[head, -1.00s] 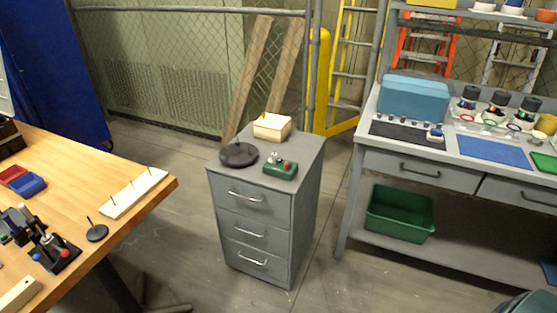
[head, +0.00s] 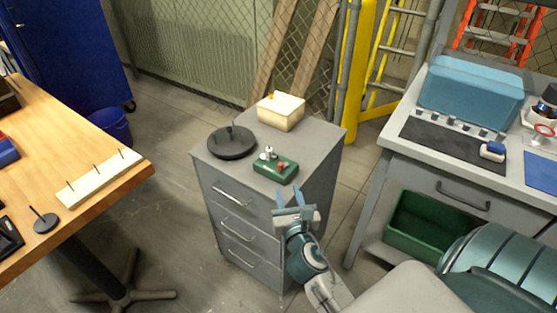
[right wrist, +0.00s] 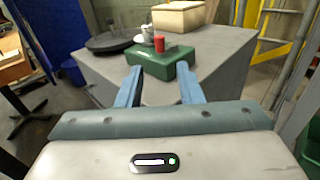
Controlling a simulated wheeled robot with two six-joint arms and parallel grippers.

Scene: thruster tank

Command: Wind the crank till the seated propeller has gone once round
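A small green box (head: 276,168) with a red knob (head: 281,168) and a pale metal fitting (head: 268,153) on top sits near the front edge of a grey drawer cabinet. The red knob (right wrist: 159,43) also shows in the right wrist view, standing upright on the green box (right wrist: 160,63). I cannot tell the crank or a seated propeller for certain. My right gripper (head: 296,197) is open and empty, in front of the cabinet. In the right wrist view, its two blue fingers (right wrist: 159,86) point at the box, apart from it. My left gripper is not in view.
The grey cabinet (head: 235,185) also bears a dark round base with a post (head: 231,144) and a cream box (head: 281,112). A wooden table (head: 95,207) stands left. A grey bench with a blue bin (head: 470,92) stands right.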

